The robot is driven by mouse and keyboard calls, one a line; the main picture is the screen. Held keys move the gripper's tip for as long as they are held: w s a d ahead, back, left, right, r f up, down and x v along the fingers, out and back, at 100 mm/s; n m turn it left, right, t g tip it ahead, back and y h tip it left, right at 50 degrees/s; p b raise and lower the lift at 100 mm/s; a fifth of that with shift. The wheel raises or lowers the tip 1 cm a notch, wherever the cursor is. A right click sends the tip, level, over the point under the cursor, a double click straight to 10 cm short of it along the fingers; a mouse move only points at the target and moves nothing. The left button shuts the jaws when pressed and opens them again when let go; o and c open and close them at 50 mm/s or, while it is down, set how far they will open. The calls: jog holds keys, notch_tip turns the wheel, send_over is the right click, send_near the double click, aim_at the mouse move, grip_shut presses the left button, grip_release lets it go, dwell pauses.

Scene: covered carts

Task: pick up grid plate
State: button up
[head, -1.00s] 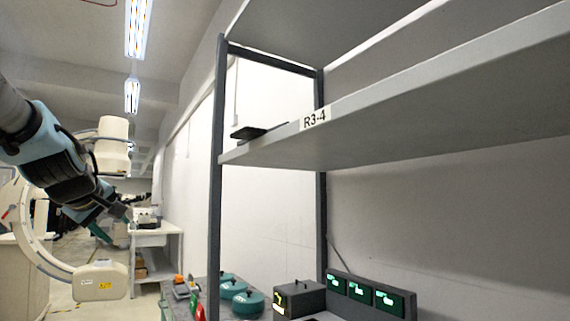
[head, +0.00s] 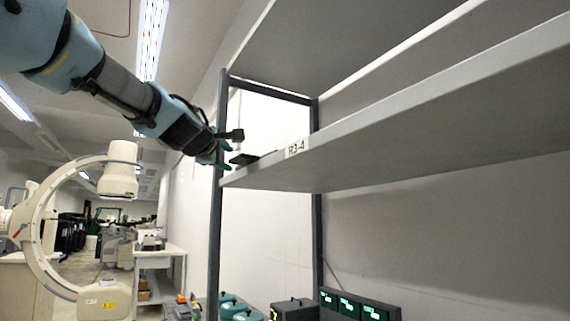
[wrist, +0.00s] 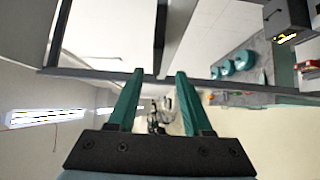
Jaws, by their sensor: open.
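The grid plate (head: 250,158) is a thin dark slab lying flat on the shelf labelled R3-4, near its left end. Part of it reaches out past the shelf's front edge. My gripper (head: 222,155) is at the left end of the shelf, just left of the plate and close to it. Its teal fingers are partly hidden by the rack post and the gripper body. In the wrist view my gripper (wrist: 160,73) is open with nothing held between the fingers. A dark strip (wrist: 160,35) ahead of the fingertips may be the plate seen edge-on.
The rack's grey post (head: 214,245) stands right by my gripper. The shelf (head: 430,120) is otherwise bare, with another shelf above. Teal round containers (wrist: 232,62) and boxes with green displays (head: 350,305) sit lower down. A white C-shaped machine (head: 45,235) stands at left.

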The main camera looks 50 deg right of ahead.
aim_at(232, 159)
jog(key=x, duration=0.1)
jog(key=p+x, duration=0.1)
jog(key=x, duration=0.1)
jog(key=p+x, duration=0.1)
jog(key=shift+w+d+r, duration=0.1)
jog(key=shift+d+r, duration=0.15)
grip_shut()
dwell(1.2)
